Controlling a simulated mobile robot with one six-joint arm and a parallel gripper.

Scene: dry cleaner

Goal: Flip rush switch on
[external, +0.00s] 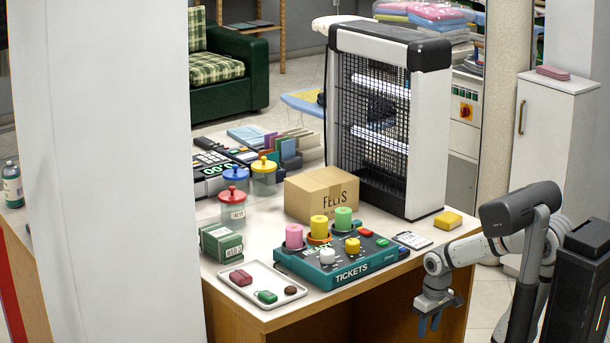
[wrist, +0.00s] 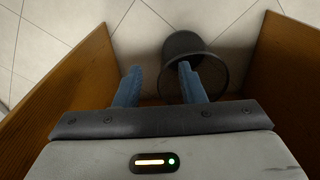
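A teal console marked TICKETS (external: 345,272) sits on the white counter near its front edge. It carries pink, yellow and green cylinders, a white knob (external: 327,256), a yellow knob (external: 352,245), a red button (external: 365,232) and a small green part (external: 382,243). I cannot read which control is the rush switch. My gripper (external: 430,327) points down in front of the counter, right of the console and below the counter top. In the wrist view its two blue fingers (wrist: 158,75) are apart with nothing between them. The console does not show in the wrist view.
A tray (external: 250,291) lies at the front left. A yellow block (external: 447,220) and a card (external: 412,240) lie right. A dark bin (wrist: 205,60) stands on the floor between wooden panels.

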